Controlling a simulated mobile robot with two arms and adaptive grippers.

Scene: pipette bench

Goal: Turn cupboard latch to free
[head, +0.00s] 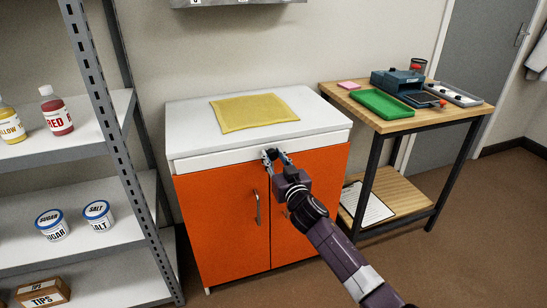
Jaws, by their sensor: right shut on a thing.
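An orange two-door cupboard (222,225) with a white top stands in the middle of the head view. A metal handle (258,207) shows on its left door. My right gripper (273,156) reaches in from the lower right to the top edge of the doors, near the gap between them. Its fingers are shut on a small dark thing there, likely the latch. The fingers hide most of it, and I cannot tell which way it is turned. Both doors look closed. My left gripper is not in view.
A yellow cloth (249,112) lies on the cupboard top. A grey shelf rack (126,168) with bottles and tubs stands close on the left. A wooden bench (405,123) with a green tray (381,104) stands on the right. Brown floor is free in front.

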